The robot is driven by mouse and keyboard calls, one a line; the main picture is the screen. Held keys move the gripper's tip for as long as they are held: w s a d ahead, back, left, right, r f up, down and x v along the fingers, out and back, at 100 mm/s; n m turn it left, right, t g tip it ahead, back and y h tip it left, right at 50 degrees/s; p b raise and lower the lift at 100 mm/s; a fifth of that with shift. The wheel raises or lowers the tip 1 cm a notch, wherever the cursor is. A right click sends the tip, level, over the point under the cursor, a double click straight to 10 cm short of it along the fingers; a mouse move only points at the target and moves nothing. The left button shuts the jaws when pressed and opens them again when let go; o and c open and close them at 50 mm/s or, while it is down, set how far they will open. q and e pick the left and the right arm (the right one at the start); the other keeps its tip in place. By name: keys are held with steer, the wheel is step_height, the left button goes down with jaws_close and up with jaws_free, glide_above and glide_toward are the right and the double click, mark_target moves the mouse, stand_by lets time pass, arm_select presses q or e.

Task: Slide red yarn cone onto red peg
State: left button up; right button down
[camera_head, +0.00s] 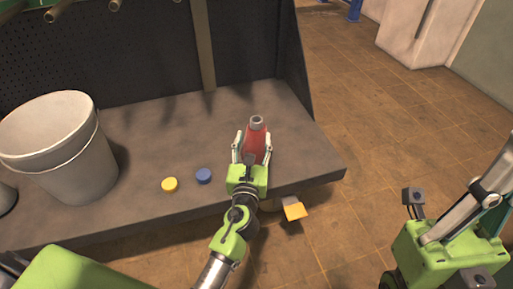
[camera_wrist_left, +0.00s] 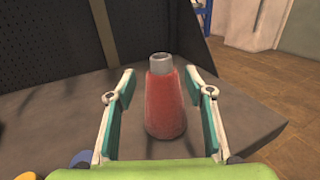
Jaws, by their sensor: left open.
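The red yarn cone (camera_head: 255,148) stands upright on the grey shelf near its front right corner, with a grey tip on top. It also shows in the left wrist view (camera_wrist_left: 165,105). My left gripper (camera_head: 253,138) is open, with one finger on each side of the cone. In the left wrist view, gaps show between the cone and both fingers (camera_wrist_left: 160,76). My right gripper (camera_head: 455,235) is only partly in view at the right edge, away from the shelf. I cannot make out a red peg; several brownish pegs (camera_head: 60,10) stick out at the top left.
A white bucket (camera_head: 62,145) stands on the left of the shelf (camera_head: 145,215). A yellow disc (camera_head: 169,184) and a blue disc (camera_head: 204,176) lie left of my left gripper. A dark perforated panel (camera_head: 150,50) with a vertical post (camera_head: 203,45) rises behind.

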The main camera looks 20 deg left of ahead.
mark_target(256, 126)
arm_select(q)
steer(key=x, duration=0.3)
steer(key=shift+w, duration=0.35)
steer(key=x, duration=0.1)
steer(key=b+x, duration=0.1)
steer(key=x, duration=0.1)
steer(key=b+x, duration=0.1)
steer(key=shift+w+f, duration=0.35)
steer(key=shift+w+a+r, duration=0.1)
steer(key=shift+w, duration=0.3)
jaws_close()
